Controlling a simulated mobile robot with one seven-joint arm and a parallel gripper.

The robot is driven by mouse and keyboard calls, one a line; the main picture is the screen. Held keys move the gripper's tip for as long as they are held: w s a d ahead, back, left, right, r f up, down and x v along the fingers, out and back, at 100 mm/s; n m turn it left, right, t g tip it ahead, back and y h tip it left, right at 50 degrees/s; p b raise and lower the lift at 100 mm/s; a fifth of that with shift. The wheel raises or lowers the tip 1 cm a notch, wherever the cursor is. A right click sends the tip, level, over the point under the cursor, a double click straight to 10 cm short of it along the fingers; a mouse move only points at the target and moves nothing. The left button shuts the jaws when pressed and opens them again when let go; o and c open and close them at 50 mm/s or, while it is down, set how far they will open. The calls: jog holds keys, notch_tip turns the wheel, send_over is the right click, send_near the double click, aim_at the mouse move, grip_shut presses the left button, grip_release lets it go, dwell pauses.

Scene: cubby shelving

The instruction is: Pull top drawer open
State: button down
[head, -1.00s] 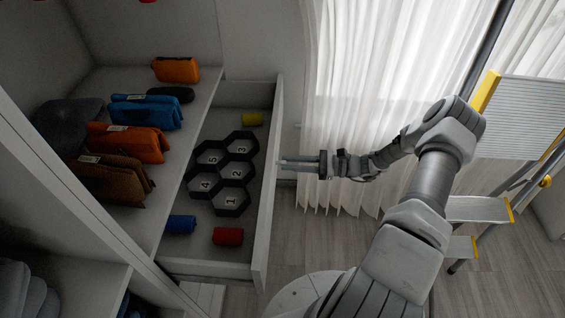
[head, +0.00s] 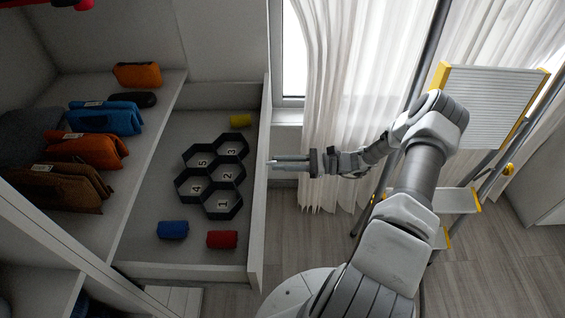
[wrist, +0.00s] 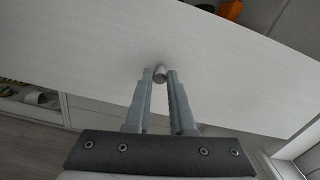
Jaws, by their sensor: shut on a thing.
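The top drawer (head: 258,215) is pulled far out from the shelving in the head view. Its front panel also fills much of the wrist view (wrist: 100,45). My gripper (head: 274,163) is at the outer side of the drawer front. In the wrist view my gripper (wrist: 160,75) is shut on a small round grey knob (wrist: 160,74) on the drawer front. The knob is hidden in the head view.
In the drawer are a black hexagonal organizer (head: 210,175) with numbered cells and yellow (head: 240,120), blue (head: 173,230) and red (head: 222,239) rolls. Several pouches lie on the shelf (head: 150,140). A stepladder (head: 490,100) and curtain (head: 345,90) stand right.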

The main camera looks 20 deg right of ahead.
jog(key=c, duration=0.8)
grip_release()
jog(key=shift+o, duration=0.2)
jog(key=shift+d, duration=0.1)
